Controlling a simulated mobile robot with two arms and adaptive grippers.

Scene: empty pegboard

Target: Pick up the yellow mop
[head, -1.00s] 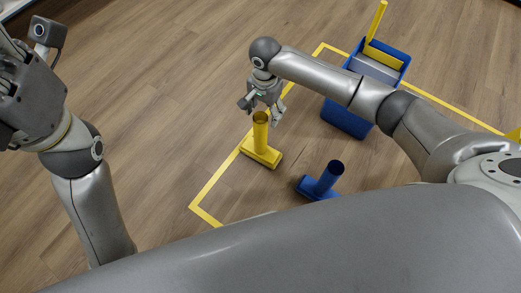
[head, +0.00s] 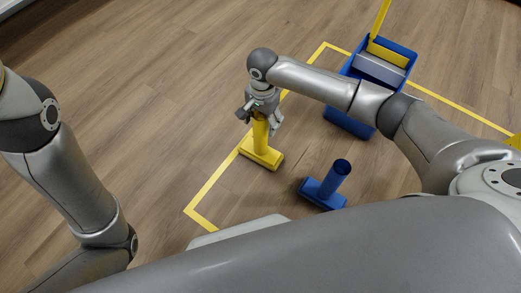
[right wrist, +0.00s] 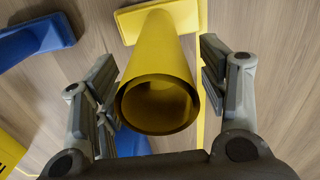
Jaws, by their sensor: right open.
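The yellow mop (head: 262,150) stands upright on the wooden floor, a thick hollow tube on a flat yellow base. My right gripper (head: 261,119) is at the tube's top, with its fingers pointing down around it. In the right wrist view the tube's open end (right wrist: 160,106) lies between the two fingers (right wrist: 160,95), which are open with a gap on each side. The yellow base shows at the top of that view. In the head view my left arm is at the left; its gripper is out of frame.
A similar blue mop (head: 326,188) stands on the floor to the right. A blue bucket (head: 345,122) with a grey and yellow insert stands at the back right. Yellow tape (head: 213,182) marks the floor. The floor to the left is clear.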

